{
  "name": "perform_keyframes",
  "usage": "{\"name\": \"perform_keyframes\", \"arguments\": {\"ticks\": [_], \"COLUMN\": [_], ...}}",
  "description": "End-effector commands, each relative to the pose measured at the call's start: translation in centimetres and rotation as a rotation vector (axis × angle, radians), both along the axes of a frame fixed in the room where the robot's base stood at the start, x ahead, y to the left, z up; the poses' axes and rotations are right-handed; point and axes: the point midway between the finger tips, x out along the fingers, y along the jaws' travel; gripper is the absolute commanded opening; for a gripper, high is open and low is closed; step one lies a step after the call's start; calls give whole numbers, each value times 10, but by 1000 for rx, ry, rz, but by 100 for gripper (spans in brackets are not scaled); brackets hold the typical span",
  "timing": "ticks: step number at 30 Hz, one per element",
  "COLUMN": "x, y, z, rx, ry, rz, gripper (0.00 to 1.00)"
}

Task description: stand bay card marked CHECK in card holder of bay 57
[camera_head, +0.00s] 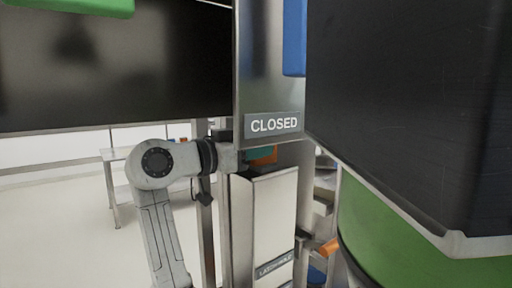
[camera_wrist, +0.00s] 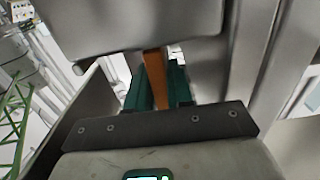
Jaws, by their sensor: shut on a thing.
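My gripper (camera_head: 256,156) is in the middle of the head view, just below the CLOSED sign and close to a grey metal post. In the wrist view its two green fingers (camera_wrist: 157,84) are shut on a narrow orange card (camera_wrist: 153,66). The orange card also shows in the head view (camera_head: 265,154), partly hidden by the fingers. I see no lettering on it, so I cannot read CHECK. A grey metal part lies across the upper ends of the fingers in the wrist view. I cannot make out a card holder or a number 57.
A sign reading CLOSED (camera_head: 274,124) is on the metal post. A pale box (camera_head: 265,220) with a dark label stands below my gripper. A large black bin (camera_head: 410,110) and a green curved body (camera_head: 400,235) fill the right. An orange handle (camera_head: 330,247) sticks out low.

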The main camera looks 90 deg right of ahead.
Motion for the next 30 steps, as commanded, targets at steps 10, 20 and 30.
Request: {"name": "perform_keyframes", "arguments": {"ticks": [10, 20, 30], "x": [0, 0, 24], "y": [0, 0, 18], "z": [-3, -3, -2], "rx": [1, 1, 1], "ry": [1, 1, 1], "rz": [-1, 0, 5], "gripper": [33, 47, 47]}}
